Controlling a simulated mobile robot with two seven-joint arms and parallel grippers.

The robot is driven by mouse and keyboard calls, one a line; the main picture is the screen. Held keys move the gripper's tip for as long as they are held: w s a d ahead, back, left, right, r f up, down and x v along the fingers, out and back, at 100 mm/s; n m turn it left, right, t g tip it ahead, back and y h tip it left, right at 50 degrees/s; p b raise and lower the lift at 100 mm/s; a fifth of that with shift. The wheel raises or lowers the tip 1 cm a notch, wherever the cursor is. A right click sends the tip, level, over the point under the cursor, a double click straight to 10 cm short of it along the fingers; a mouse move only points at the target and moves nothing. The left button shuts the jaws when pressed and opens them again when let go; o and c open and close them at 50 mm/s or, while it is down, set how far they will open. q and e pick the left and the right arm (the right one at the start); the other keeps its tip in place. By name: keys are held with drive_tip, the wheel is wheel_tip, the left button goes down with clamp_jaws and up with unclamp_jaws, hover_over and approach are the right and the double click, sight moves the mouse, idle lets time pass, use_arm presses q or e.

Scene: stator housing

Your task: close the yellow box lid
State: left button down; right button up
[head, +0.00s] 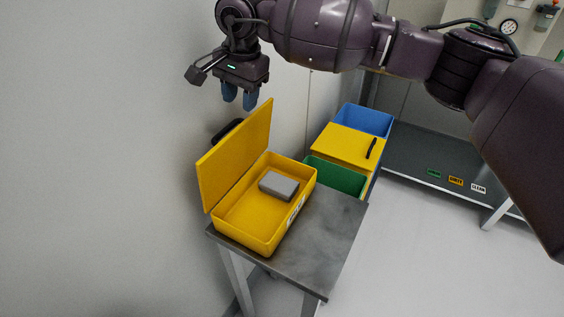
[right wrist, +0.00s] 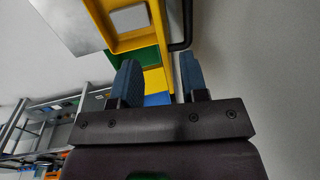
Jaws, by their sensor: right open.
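The yellow box (head: 245,226) stands on a small grey table in the head view, with a grey block (head: 278,186) inside it. Its yellow lid (head: 236,156) stands up, hinged on the box's left long side, with a black handle (head: 226,131) on its outer face. My right gripper (head: 239,98) is open and empty, above and behind the lid's far end, apart from it. In the right wrist view, its two blue fingers (right wrist: 160,82) are spread, with the box (right wrist: 120,42) and the black handle (right wrist: 184,32) beyond them. My left gripper is not in view.
The grey table (head: 333,228) has free room right of the box. Behind it are a green bin (head: 335,176), a closed yellow lid with a black handle (head: 340,143) and a blue bin (head: 365,120). A wall (head: 90,160) runs close along the left.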

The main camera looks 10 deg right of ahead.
sight(240, 125)
drive_tip(key=shift+w+a+f+b, duration=0.1)
drive_tip(key=shift+f+b, duration=0.2)
drive_tip(key=shift+f, duration=0.6)
drive_tip(key=shift+w+a+f+b, duration=0.1)
drive_tip(key=shift+f+b, duration=0.15)
drive_tip(key=shift+f, duration=0.65)
drive_tip(key=shift+a+f+b, duration=0.15)
drive_tip(key=shift+f+b, duration=0.3)
drive_tip(key=shift+f, duration=0.85)
drive_tip(key=shift+w+a+f+b, duration=0.15)
drive_tip(key=shift+f+b, duration=0.15)
drive_tip(key=shift+f, duration=0.6)
drive_tip(key=shift+f, duration=0.2)
